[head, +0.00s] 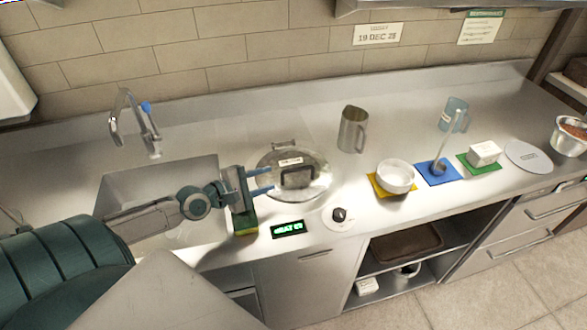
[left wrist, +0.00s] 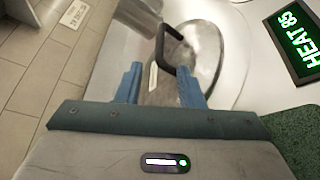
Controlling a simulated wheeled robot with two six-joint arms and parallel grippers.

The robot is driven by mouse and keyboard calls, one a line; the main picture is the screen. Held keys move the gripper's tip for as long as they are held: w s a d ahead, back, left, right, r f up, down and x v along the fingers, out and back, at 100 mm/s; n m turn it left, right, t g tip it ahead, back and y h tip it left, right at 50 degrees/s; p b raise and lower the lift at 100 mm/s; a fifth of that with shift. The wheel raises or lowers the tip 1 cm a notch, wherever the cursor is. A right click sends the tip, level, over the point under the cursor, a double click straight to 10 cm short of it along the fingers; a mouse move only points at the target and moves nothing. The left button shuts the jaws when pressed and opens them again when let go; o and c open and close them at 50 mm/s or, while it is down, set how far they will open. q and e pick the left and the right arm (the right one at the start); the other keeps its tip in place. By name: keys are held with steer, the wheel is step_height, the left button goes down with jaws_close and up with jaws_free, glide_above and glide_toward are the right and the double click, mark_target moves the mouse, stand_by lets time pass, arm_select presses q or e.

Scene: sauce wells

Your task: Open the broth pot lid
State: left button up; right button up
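The broth pot lid (head: 318,184) is a round steel disc set in the counter, with a dark upright handle (head: 298,176) and a small white label. It lies flat, and I see no gap under it. My left gripper (head: 266,180) is at the lid's left side, its blue fingers pointing at the handle. In the left wrist view the fingers (left wrist: 159,84) are spread apart with nothing between them. The black handle (left wrist: 161,45) stands just ahead of the fingertips, apart from them. The lid (left wrist: 205,50) fills the area beyond. My right gripper is not in view.
A green-and-yellow sponge (head: 245,223) sits below my left gripper. A lit heat display (head: 288,229) and a knob (head: 339,214) lie in front of the lid. A steel pitcher (head: 353,129) and a white bowl (head: 396,176) stand to the right. A sink (head: 150,185) is at the left.

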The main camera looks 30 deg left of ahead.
mark_target(291, 170)
arm_select(q)
steer(key=b+x, duration=0.3)
steer(key=x, duration=0.6)
steer(key=shift+f, duration=0.1)
steer(key=shift+w+d+b, duration=0.25)
steer(key=shift+w+b, duration=0.2)
steer(key=shift+w, duration=0.1)
steer(key=shift+c, duration=0.2)
jaws_close()
